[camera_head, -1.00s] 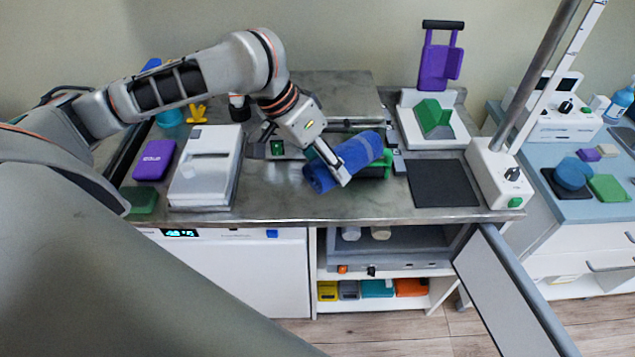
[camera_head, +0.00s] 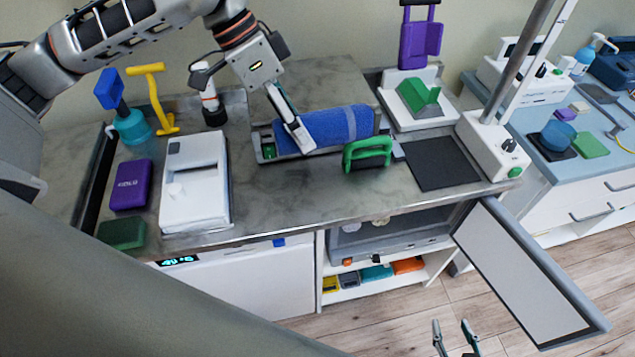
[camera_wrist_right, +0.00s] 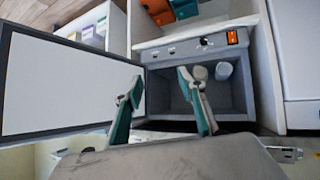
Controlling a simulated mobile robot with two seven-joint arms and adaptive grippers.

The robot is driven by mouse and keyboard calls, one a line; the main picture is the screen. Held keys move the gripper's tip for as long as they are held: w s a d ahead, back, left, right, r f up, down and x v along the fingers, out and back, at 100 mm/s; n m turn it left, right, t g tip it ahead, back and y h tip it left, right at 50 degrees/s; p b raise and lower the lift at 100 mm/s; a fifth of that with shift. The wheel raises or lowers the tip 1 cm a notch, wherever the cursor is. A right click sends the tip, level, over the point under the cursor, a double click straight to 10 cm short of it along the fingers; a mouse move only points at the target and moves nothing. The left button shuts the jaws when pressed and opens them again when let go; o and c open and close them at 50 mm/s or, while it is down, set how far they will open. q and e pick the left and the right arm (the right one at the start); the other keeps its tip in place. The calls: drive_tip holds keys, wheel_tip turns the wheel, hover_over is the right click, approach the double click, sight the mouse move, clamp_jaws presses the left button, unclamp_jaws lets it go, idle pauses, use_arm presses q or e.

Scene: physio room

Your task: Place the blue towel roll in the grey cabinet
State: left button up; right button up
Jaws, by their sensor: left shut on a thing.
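The blue towel roll (camera_head: 338,126) lies roughly level over the back middle of the worktop, above a low metal tray. My left gripper (camera_head: 300,138) is shut on it near its left part; whether the roll touches the tray is unclear. The grey cabinet (camera_head: 392,257) is under the worktop, its door (camera_head: 520,268) swung open to the right. The right wrist view shows the cabinet (camera_wrist_right: 190,47) with white rolled items (camera_wrist_right: 222,71) inside, and the open door (camera_wrist_right: 70,85). My right gripper (camera_head: 455,338) is open and empty, low in front of the cabinet; its fingers (camera_wrist_right: 163,103) stand apart in the wrist view.
A white device (camera_head: 195,182) and a purple box (camera_head: 131,185) are at left. A dark pad (camera_head: 441,163) and a post base (camera_head: 492,146) are at right. The worktop's front middle is clear.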

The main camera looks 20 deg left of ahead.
use_arm(q)
drive_tip(key=shift+a+r+m, duration=0.3)
drive_tip(key=shift+r, duration=0.05)
drive_tip(key=shift+f, duration=0.2)
wheel_tip(320, 180, down, 14)
drive_tip(key=b, duration=0.3)
drive_tip(key=shift+f, duration=0.85)
wheel_tip(320, 180, down, 4)
drive_tip(key=shift+r+b, duration=0.1)
drive_tip(key=shift+b, duration=0.5)
use_arm(e)
drive_tip(key=a+f, duration=0.2)
drive_tip(key=shift+w+a+f+y, duration=0.1)
drive_tip(key=shift+w+a+y, duration=0.2)
drive_tip(key=shift+w, duration=0.05)
use_arm(q)
drive_tip(key=o, duration=1.1)
use_arm(e)
drive_tip(key=shift+w+r, duration=0.1)
drive_tip(key=shift+r, duration=0.2)
